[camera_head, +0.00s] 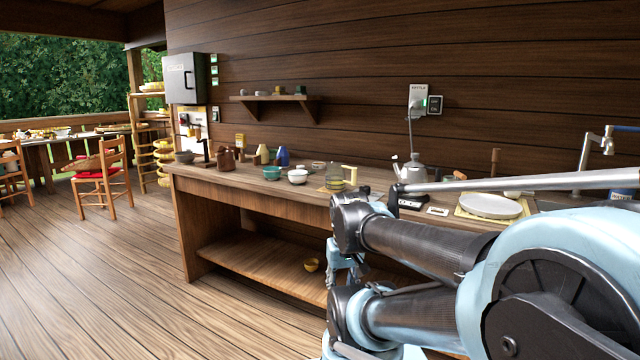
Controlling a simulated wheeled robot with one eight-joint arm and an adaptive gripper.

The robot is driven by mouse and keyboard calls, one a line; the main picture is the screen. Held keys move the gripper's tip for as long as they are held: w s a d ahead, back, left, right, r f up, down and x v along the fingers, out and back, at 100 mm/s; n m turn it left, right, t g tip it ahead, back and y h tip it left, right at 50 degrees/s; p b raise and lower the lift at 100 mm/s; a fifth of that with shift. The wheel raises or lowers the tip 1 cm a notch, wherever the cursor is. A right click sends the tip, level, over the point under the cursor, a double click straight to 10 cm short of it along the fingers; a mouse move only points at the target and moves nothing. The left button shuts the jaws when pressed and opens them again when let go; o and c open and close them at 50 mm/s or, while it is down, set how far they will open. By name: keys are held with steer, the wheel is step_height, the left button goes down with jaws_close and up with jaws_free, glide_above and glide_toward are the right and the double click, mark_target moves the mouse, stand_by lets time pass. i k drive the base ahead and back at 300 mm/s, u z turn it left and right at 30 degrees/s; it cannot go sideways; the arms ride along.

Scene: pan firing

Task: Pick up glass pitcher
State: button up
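A clear glass pitcher (335,178) with a pale yellow handle appears to stand upright on the wooden counter (235,178), near its front edge and left of the kettle. It is small in the picture, and I cannot tell whether it holds anything. My folded arm fills the lower right foreground, below and to the right of the pitcher and apart from it. No gripper fingers show, so my gripper is not in view.
White and teal bowls (298,176) stand left of the pitcher. A metal kettle (413,170) and a pale round plate (490,206) are to its right.

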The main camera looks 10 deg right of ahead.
mark_target(335, 181)
steer(key=u, duration=1.25)
steer(key=k, duration=1.75)
steer(key=z, duration=1.4)
steer(key=i, duration=1)
steer(key=u, duration=0.05)
